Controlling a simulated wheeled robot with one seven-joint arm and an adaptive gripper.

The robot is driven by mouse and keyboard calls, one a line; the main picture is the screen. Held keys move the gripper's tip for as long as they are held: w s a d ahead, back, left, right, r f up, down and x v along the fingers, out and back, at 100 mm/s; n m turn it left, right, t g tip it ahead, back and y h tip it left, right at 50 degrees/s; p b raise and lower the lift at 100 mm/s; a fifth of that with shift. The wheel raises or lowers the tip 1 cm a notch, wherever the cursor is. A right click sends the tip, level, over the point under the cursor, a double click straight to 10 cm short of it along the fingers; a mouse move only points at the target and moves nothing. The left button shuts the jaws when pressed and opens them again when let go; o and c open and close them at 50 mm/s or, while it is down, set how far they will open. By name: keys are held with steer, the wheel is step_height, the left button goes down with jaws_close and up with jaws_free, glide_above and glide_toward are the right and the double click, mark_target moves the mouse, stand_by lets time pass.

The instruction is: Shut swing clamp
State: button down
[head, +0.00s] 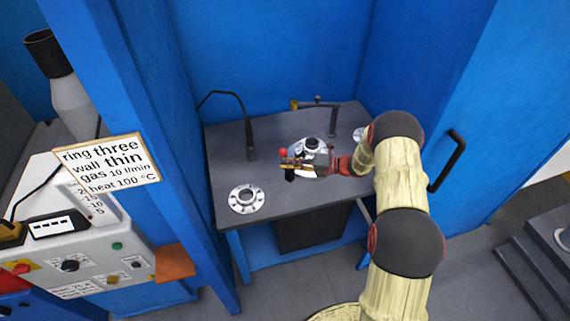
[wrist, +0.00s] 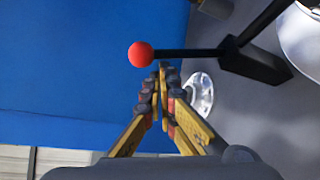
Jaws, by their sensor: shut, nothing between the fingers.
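The swing clamp shows in the wrist view as a black arm (wrist: 190,53) with a red ball knob (wrist: 140,54) at its left end. The arm runs right to a dark angled block (wrist: 254,64). My gripper (wrist: 163,70) is shut and empty. Its fingertips appear just below the clamp arm, close to the knob; I cannot tell whether they touch. In the head view the red knob (head: 283,152) shows just above my gripper (head: 288,164). My wrist and gripper hide much of the clamp there. A shiny silver piece with a dark top (head: 312,144) stands right behind my gripper.
A silver flanged ring (head: 246,198) lies at the grey table's (head: 225,158) front left. A black bent-neck stand (head: 250,140) rises at the left. A post with a yellow-ended bar (head: 318,103) stands at the back. Blue walls (head: 290,50) close the back and sides.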

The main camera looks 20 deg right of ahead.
steer(key=shift+w+d+r, duration=0.15)
steer(key=shift+d+r, duration=0.1)
steer(key=shift+w+d+r, duration=0.1)
steer(key=shift+w+r, duration=0.05)
stand_by(0.4)
